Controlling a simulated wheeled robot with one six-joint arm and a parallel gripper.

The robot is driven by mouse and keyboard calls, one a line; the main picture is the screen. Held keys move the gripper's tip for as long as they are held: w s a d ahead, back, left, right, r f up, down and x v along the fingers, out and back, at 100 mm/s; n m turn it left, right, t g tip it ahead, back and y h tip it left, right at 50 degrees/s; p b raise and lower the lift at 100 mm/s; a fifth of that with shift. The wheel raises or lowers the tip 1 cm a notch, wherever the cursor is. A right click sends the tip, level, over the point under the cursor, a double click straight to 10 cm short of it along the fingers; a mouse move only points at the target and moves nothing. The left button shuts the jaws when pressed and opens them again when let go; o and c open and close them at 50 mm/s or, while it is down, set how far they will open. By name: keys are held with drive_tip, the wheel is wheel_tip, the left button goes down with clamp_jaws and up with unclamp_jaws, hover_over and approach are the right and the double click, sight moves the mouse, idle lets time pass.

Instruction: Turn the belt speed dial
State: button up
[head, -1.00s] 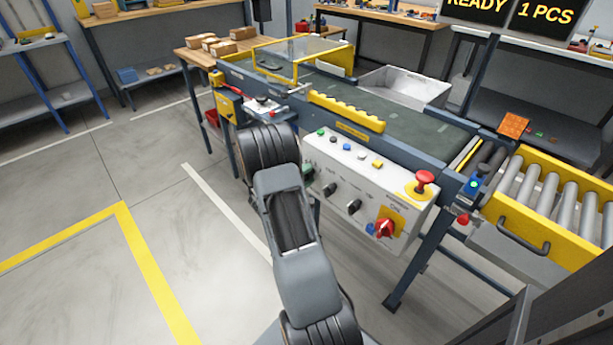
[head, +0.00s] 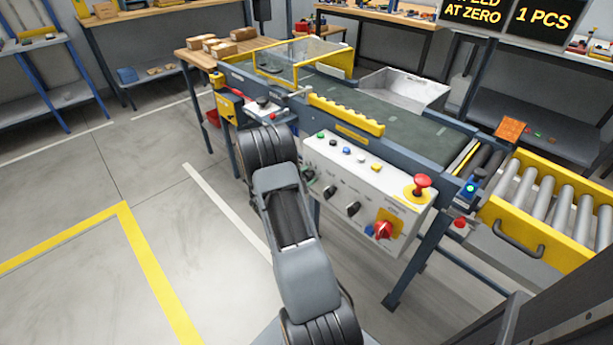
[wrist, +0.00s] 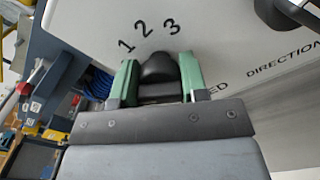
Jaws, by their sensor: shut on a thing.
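The belt speed dial (wrist: 158,70) is a black knob on the white control panel (head: 341,210), with the marks 1, 2 and 3 printed beside it in the wrist view. My gripper (wrist: 155,88) has green fingers, one on each side of the dial, and is shut on it. The printed word by the dial is partly hidden by a finger, with only its end readable. In the head view my arm hides most of the dial, and a green finger shows at the panel's left edge.
A direction knob (wrist: 285,12) sits right of the dial. The panel also has a red mushroom button (head: 422,182) and a red rotary switch (head: 383,230). A conveyor belt (head: 400,135) runs behind. A display (head: 474,12) partly reads "AT ZERO". Open floor lies left.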

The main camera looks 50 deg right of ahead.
drive_tip(key=shift+n, duration=0.4)
drive_tip(key=o, duration=0.9)
drive_tip(key=shift+a, duration=0.1)
drive_tip(key=a, duration=0.4)
drive_tip(key=a+p, duration=0.1)
drive_tip(key=a, duration=0.4)
drive_tip(key=w+a, duration=0.1)
drive_tip(key=a, duration=0.3)
drive_tip(key=shift+a, duration=0.3)
